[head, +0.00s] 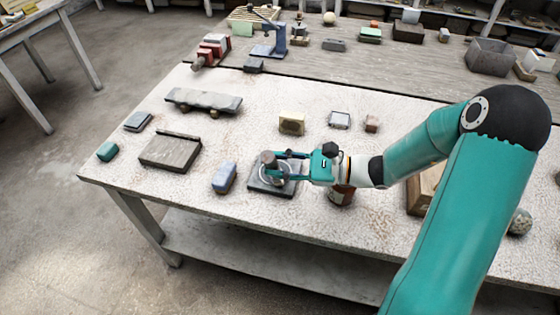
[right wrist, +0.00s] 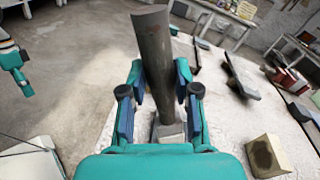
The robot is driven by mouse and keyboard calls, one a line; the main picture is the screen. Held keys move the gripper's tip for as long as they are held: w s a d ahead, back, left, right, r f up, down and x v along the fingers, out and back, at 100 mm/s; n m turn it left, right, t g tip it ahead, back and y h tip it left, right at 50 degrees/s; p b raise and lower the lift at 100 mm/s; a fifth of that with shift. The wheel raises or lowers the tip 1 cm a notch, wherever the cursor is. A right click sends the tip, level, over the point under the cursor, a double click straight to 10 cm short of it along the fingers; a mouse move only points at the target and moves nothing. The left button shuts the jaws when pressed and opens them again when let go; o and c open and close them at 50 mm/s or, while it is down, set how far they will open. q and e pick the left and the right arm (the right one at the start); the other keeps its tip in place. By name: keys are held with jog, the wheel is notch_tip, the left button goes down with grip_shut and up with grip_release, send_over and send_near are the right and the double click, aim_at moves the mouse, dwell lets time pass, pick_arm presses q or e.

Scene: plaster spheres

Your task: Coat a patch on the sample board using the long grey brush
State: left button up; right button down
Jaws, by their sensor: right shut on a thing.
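My right gripper (head: 284,164) is shut on a grey upright cylinder, which looks like the long grey brush (right wrist: 154,55). Its round brownish-grey top (head: 268,158) shows in the head view. In the right wrist view it stands between the fingers, its lower end close to a pale base; I cannot tell if they touch. In the head view it is over a dark square plate (head: 259,189) with a round ring on it. A flat grey board with a raised far edge (head: 170,153), perhaps the sample board, lies to the left.
A blue block (head: 224,177) lies just left of the plate. A tan block (head: 291,123) stands behind the gripper, and a brown jar (head: 341,195) is under my right wrist. A long slab (head: 203,100) lies at the back left.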

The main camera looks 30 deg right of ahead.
jog(key=shift+a+f, duration=0.1)
jog(key=shift+f, duration=0.1)
jog(key=shift+w+d, duration=1.4)
jog(key=shift+d, duration=0.4)
jog(key=shift+s+a+b, duration=0.2)
jog(key=shift+s+a, duration=0.5)
jog(key=shift+a, duration=0.2)
jog(key=shift+s+a+b, duration=0.15)
jog(key=shift+s+a, duration=0.55)
jog(key=shift+a, duration=0.2)
jog(key=shift+f, duration=0.1)
jog(key=shift+d, duration=0.1)
jog(key=w+d, duration=0.3)
jog(key=shift+d, duration=0.2)
